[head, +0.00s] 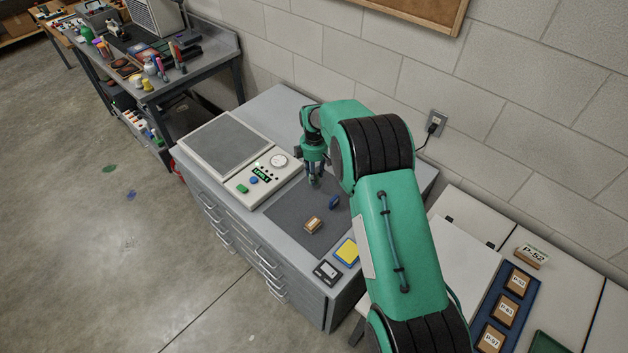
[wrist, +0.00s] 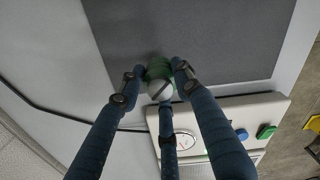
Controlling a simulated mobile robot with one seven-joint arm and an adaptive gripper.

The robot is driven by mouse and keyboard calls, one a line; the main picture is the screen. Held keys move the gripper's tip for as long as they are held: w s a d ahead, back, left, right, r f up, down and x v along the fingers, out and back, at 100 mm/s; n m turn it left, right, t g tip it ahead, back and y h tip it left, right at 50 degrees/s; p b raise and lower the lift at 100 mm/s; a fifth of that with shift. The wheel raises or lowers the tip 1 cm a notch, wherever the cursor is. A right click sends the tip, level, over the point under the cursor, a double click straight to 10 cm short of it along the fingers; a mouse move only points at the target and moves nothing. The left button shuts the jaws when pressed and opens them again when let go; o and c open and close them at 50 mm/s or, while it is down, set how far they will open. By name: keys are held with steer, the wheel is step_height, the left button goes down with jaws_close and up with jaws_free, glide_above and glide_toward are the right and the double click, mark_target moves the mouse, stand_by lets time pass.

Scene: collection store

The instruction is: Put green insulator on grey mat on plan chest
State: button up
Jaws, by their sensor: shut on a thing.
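The green insulator (wrist: 159,70), with a pale rounded end, is between the fingers of my gripper (wrist: 158,82) in the wrist view. My gripper (head: 314,178) is shut on it and points down over the plan chest (head: 284,108). The dark grey mat (head: 285,213) lies on the chest top, right of a white instrument. In the wrist view the insulator overlaps the near edge of the mat (wrist: 205,40). I cannot tell whether it touches the mat. In the head view the fingers mostly hide the insulator.
A wooden block (head: 313,226) and a dark blue piece (head: 334,202) lie on the mat. The white instrument (head: 243,160) has a dial and buttons. A yellow pad (head: 347,252) and a small meter (head: 326,272) sit near the chest's front corner. The block wall stands behind.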

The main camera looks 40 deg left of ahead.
stand_by(0.3)
steer(key=shift+f, duration=1.75)
steer(key=shift+f, duration=0.15)
steer(key=o, duration=1.2)
steer(key=shift+r, duration=0.2)
step_height(320, 180, up, 12)
steer(key=shift+f, duration=0.1)
